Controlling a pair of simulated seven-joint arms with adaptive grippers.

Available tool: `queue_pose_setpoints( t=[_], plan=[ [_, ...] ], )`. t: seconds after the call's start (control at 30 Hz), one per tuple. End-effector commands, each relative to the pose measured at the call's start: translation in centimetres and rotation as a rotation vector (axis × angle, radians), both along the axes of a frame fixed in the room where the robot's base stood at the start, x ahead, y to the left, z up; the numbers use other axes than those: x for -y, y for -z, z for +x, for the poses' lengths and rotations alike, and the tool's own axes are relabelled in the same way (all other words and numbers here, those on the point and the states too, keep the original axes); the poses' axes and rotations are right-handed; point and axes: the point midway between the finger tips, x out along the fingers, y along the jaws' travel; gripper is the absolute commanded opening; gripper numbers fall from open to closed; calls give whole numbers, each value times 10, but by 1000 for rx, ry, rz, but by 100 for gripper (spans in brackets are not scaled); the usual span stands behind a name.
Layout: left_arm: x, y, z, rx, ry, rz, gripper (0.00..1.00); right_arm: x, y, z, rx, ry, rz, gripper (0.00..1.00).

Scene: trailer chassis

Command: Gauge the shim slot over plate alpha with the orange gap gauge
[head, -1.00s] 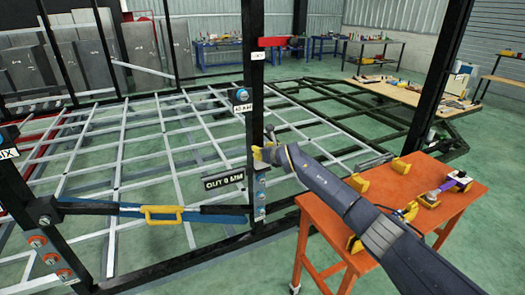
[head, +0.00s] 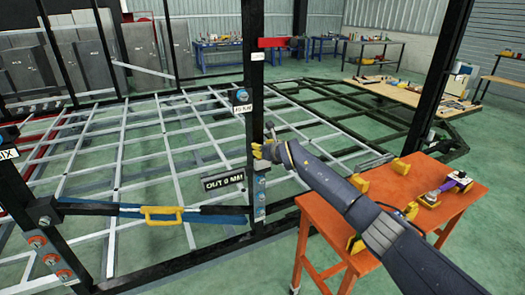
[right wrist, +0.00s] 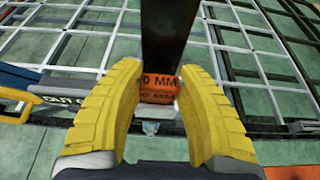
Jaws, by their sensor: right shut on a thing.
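My right gripper (head: 264,152) reaches in from the right to the middle black post (head: 256,120). In the right wrist view its yellow fingers (right wrist: 159,88) are shut on the orange gap gauge (right wrist: 158,92), whose printed lettering ends in "0 MM". The gauge lies across the foot of the dark post in that view; whether it is inside a slot or only against the post, I cannot tell. A grey bolted plate (head: 260,190) is on the post just below the gripper. Which plate is alpha is not readable. My left gripper is not in view.
A blue bar with a yellow handle (head: 162,214) spans to the left post. An orange table (head: 450,200) with yellow holders is at right, below my arm. A grey lattice frame (head: 150,140) lies behind.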

Motion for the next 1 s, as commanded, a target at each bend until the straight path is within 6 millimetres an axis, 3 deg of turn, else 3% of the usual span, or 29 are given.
queue_pose_setpoints(
  t=[1.0],
  plan=[
    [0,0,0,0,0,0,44,0,-52,0,1,0,0,8]
  ],
)
